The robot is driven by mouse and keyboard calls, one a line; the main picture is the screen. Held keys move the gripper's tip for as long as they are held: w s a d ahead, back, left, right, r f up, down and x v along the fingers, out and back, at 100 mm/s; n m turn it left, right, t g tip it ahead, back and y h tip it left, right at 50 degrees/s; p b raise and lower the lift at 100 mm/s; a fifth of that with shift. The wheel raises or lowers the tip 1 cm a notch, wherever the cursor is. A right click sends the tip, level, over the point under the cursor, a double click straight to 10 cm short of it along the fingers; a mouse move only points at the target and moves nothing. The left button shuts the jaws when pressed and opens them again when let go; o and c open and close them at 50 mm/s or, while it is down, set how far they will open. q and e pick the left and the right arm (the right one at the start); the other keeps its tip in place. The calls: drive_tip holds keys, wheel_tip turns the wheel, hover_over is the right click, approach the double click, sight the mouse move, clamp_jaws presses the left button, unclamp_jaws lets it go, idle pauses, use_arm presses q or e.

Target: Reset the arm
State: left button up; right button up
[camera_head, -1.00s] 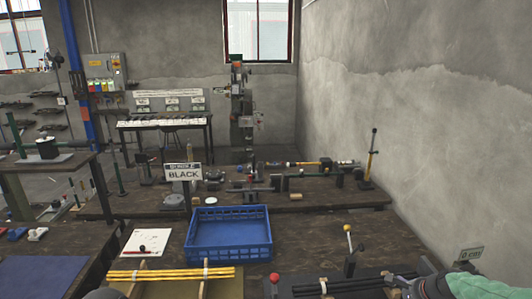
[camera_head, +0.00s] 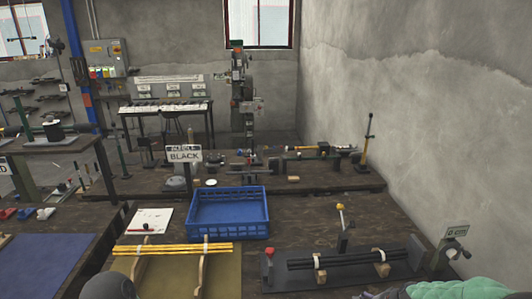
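Only parts of my own arms show, at the bottom edge: a dark rounded part at the lower left and a grey and green part at the lower right. I see no fingers of my left or right gripper. Yellow rods (camera_head: 190,249) lie across two wooden supports at the front left. Black rods (camera_head: 335,259) lie in a dark fixture (camera_head: 285,278) at the front right, apart from any gripper. A blue crate (camera_head: 228,233) stands between and behind them and looks empty.
A "BLACK" sign (camera_head: 185,156) stands behind the crate. A white sheet (camera_head: 150,221) with a pen lies left of it. A yellow-topped lever (camera_head: 341,222) stands upright at the right fixture. Bare tabletop (camera_head: 310,220) lies right of the crate.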

drive_tip(key=s+a+f+n+g, duration=0.2)
drive_tip(key=s+a+f+n, duration=0.3)
drive_tip(key=s+a+f, duration=0.65)
drive_tip(key=s+a+f+n+g, duration=0.1)
drive_tip(key=s+a+f+n, duration=0.2)
drive_tip(key=s+a, duration=0.3)
drive_tip(key=s+a+f+n+g+y, duration=0.1)
drive_tip(key=s+a+f+n, duration=0.2)
drive_tip(key=s+a, duration=0.2)
drive_tip(key=shift+s+a, duration=0.35)
drive_tip(key=shift+s, duration=0.85)
